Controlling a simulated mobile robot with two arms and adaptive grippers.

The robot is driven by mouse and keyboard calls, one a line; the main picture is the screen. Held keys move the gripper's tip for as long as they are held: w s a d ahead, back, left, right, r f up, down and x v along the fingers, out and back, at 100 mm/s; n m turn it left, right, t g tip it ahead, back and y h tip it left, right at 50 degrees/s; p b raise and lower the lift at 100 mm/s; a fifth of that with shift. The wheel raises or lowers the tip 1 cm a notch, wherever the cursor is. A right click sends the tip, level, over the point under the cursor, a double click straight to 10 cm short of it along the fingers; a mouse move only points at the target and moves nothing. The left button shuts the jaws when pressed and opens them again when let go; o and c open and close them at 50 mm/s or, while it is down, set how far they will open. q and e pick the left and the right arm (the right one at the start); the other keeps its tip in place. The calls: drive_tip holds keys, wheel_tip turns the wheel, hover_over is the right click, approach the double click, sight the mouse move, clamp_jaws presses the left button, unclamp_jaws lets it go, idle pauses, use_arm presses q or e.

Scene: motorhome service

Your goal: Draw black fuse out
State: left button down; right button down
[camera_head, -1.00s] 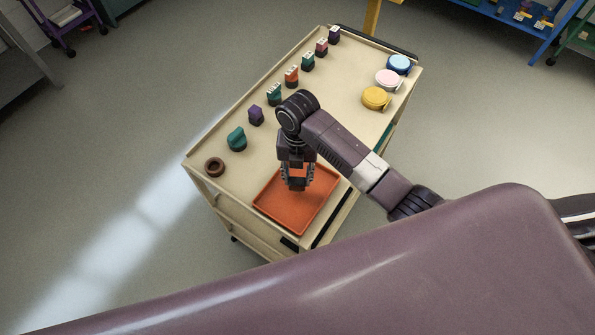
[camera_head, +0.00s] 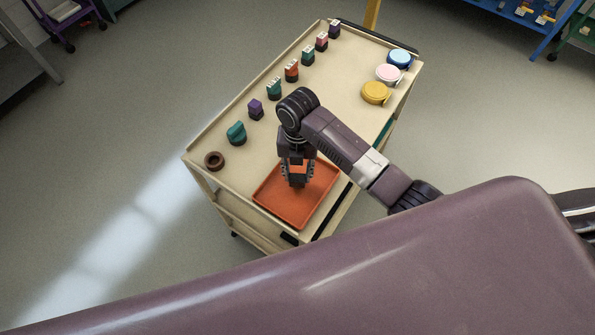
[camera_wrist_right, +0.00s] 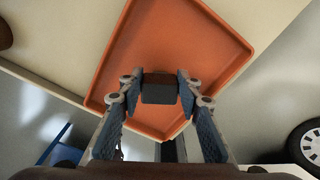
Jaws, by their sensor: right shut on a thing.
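My right gripper (camera_head: 298,172) points down over the orange tray (camera_head: 267,197) at the near end of the cart. In the right wrist view its two fingers (camera_wrist_right: 158,92) are shut on a small dark block, the black fuse (camera_wrist_right: 158,94), dark grey with a brownish-black end. The fuse is in front of the orange tray (camera_wrist_right: 190,35); whether it touches the tray floor cannot be told. In the head view the fuse is mostly hidden by the fingers. No other black fuse shows clearly on the cart. My left gripper is not in view.
Along the cart's left side stand a brown ring (camera_head: 214,160), a teal knob (camera_head: 236,133), a purple block (camera_head: 255,108) and several coloured blocks with white tops. Yellow (camera_head: 375,93), pink (camera_head: 388,74) and blue (camera_head: 399,58) round items sit at the right. The middle top is bare.

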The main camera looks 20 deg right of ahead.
drive_tip(key=c, duration=1.3)
unclamp_jaws()
drive_tip(key=shift+f, duration=0.1)
wheel_tip(320, 180, up, 18)
drive_tip(key=shift+w+d, duration=0.15)
drive_tip(key=shift+w, duration=0.15)
